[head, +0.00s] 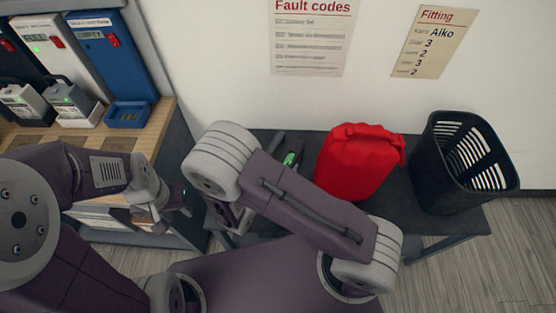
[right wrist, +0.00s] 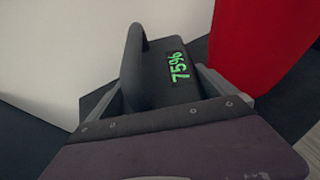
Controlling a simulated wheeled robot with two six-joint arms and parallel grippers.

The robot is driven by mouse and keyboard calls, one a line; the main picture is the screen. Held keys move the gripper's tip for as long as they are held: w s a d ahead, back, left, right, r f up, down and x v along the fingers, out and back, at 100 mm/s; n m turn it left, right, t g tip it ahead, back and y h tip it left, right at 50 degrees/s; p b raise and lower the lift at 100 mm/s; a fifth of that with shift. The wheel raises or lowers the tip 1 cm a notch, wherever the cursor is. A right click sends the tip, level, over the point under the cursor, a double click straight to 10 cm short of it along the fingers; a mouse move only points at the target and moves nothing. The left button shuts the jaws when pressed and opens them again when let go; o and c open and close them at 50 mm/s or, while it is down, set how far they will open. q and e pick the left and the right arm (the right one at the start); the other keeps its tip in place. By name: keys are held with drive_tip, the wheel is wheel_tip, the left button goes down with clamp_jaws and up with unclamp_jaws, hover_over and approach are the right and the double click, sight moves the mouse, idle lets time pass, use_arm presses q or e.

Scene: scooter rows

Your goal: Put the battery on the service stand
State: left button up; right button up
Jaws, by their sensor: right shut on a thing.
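The battery (right wrist: 150,82) is a dark block with a black loop handle and a green "75%" display in the right wrist view. In the head view its dark top and green display (head: 291,158) show behind my right arm; the rest is hidden. My right gripper (right wrist: 163,92) is shut on the battery, one finger on each side of it. I cannot tell whether the battery touches the dark table (head: 400,208) under it. My left gripper (head: 172,207) is beside the wooden counter's front; its jaw opening is unclear. I cannot surely pick out the service stand.
The wooden counter (head: 150,130) at left carries a blue tray (head: 128,114), charger-like units and a blue "EMPTY" panel (head: 115,60).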

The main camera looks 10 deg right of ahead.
drive_tip(key=shift+f+b, duration=0.45)
drive_tip(key=shift+f, duration=1.5)
drive_tip(key=shift+f, duration=0.1)
